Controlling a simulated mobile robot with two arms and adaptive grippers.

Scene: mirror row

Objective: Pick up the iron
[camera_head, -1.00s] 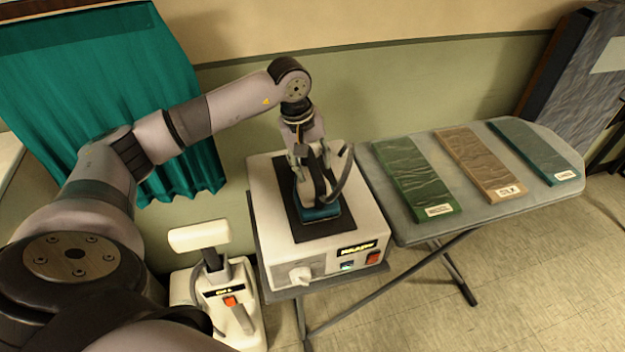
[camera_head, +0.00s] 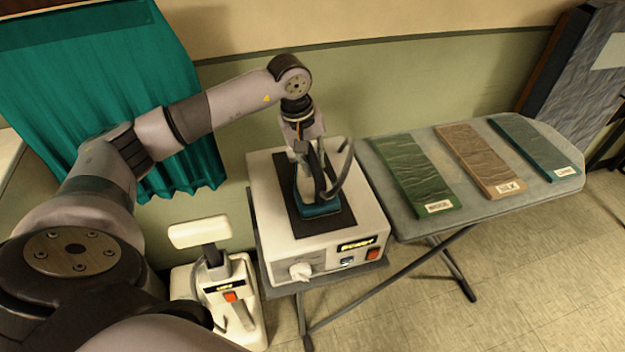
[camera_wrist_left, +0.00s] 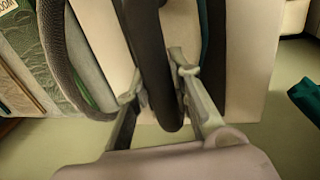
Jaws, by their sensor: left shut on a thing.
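The iron (camera_head: 319,208) has a teal base and a dark handle and cord. It sits upright on the dark rest pad (camera_head: 337,222) on top of the white station box (camera_head: 369,219). My left gripper (camera_head: 309,160) reaches down from above and is shut on the iron's handle. In the left wrist view, the dark handle (camera_wrist_left: 152,65) runs between the two fingers of my gripper (camera_wrist_left: 160,85). I see no clear gap between iron and pad. My right gripper is not in view.
An ironing board (camera_head: 485,207) on the right bears green (camera_head: 412,170), brown (camera_head: 480,158) and teal (camera_head: 535,146) fabric strips with labels. A white steamer-like unit (camera_head: 225,285) stands left of the station. A teal curtain (camera_head: 185,80) hangs behind my arm.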

